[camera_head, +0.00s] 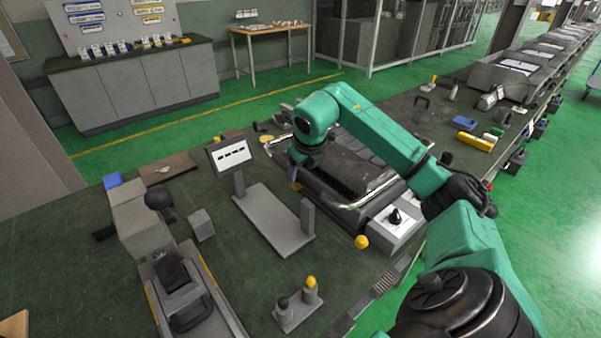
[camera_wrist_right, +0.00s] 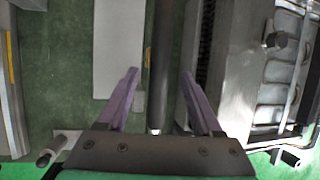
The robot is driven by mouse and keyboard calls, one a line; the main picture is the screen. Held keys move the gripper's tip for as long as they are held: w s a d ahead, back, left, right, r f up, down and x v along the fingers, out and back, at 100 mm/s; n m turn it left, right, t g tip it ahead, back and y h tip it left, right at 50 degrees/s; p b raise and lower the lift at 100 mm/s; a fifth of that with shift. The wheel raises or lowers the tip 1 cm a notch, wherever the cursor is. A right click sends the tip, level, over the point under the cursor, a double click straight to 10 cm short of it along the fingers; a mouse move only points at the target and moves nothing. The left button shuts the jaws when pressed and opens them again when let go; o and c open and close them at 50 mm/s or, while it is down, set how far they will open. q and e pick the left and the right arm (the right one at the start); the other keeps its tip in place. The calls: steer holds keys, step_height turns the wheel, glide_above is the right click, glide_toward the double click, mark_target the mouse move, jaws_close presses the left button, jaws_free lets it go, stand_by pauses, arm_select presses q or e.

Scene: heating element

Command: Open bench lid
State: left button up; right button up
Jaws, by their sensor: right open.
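The bench unit with its lid (camera_head: 350,165) sits on the dark green worktop in the middle of the head view. It has a dark body and a bright metal edge, and my arm covers part of it. It also shows at the right of the right wrist view (camera_wrist_right: 285,75). My right gripper (camera_head: 297,183) is at the unit's left side. In the right wrist view its purple fingers (camera_wrist_right: 160,75) are open, with a dark bar (camera_wrist_right: 160,60) running between them. A gap shows on both sides of the bar. I cannot tell whether the lid is raised. My left gripper is out of view.
A grey stand with a small screen (camera_head: 231,154) and a flat plate (camera_head: 268,228) is left of the unit. A two-post block (camera_head: 298,305) stands in front. A grey fixture (camera_head: 190,290) is at the lower left. A switch box (camera_head: 395,222) adjoins the unit.

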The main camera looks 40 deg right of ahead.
steer(key=shift+x, duration=1.3)
jaws_close()
steer(key=shift+r, duration=0.1)
